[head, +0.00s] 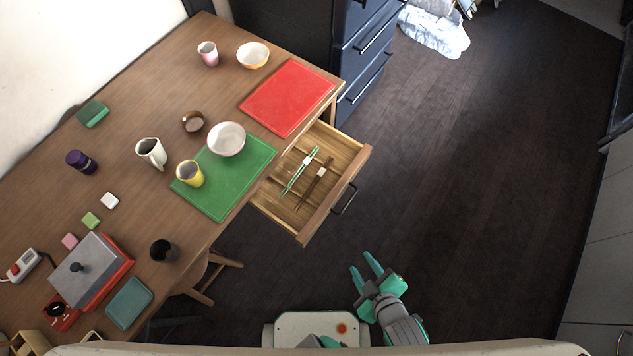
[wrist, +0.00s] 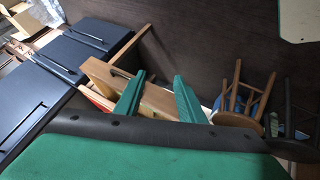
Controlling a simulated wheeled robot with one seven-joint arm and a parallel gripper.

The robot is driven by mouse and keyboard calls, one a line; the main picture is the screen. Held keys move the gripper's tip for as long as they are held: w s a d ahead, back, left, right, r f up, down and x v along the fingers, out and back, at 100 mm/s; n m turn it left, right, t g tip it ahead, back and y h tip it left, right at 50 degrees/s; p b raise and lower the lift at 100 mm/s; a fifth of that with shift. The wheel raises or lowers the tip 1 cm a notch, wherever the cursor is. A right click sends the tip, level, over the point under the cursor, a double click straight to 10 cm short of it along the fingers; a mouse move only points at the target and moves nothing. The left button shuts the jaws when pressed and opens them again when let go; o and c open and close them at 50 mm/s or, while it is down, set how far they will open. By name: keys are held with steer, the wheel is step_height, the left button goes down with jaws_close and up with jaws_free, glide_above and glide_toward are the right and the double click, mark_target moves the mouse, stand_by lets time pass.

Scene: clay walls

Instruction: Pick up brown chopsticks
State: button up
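The brown chopsticks (head: 313,189) lie in the open wooden drawer (head: 274,209) under the table in the head view, to the right of a pair of green chopsticks (head: 294,179). A small white piece sits on each pair. My gripper (head: 365,265) is outside the drawer, in front of it and to the lower right, over the dark floor. Its two green fingers are apart with nothing between them. In the wrist view my gripper (wrist: 158,92) shows the drawer front beyond its fingers; the chopsticks are not visible there.
The wooden table (head: 120,130) holds a red board (head: 287,97), a green board (head: 240,185), bowls and cups. The drawer's dark handle (head: 345,199) sticks out toward the floor. A stool (head: 215,272) stands under the table edge. Dark cabinets (head: 362,60) stand behind. The floor at right is clear.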

steer(key=w+d+f+n+g, duration=0.25)
steer(key=w+d+n, duration=0.2)
steer(key=w, duration=0.35)
step_height(320, 180, up, 10)
steer(key=n+g+h, duration=0.2)
steer(key=n+g, duration=0.4)
steer(key=n, duration=0.9)
glide_above(311, 187)
steer(key=shift+m, duration=0.35)
steer(key=f, duration=0.4)
steer(key=shift+s+a+f, duration=0.2)
steer(key=shift+a+f, duration=0.05)
steer(key=shift+f, duration=0.1)
steer(key=shift+w+d+f, duration=0.15)
steer(key=shift+f, duration=1.4)
steer(key=shift+w+d+f, duration=0.15)
steer(key=shift+f, duration=1.4)
jaws_close()
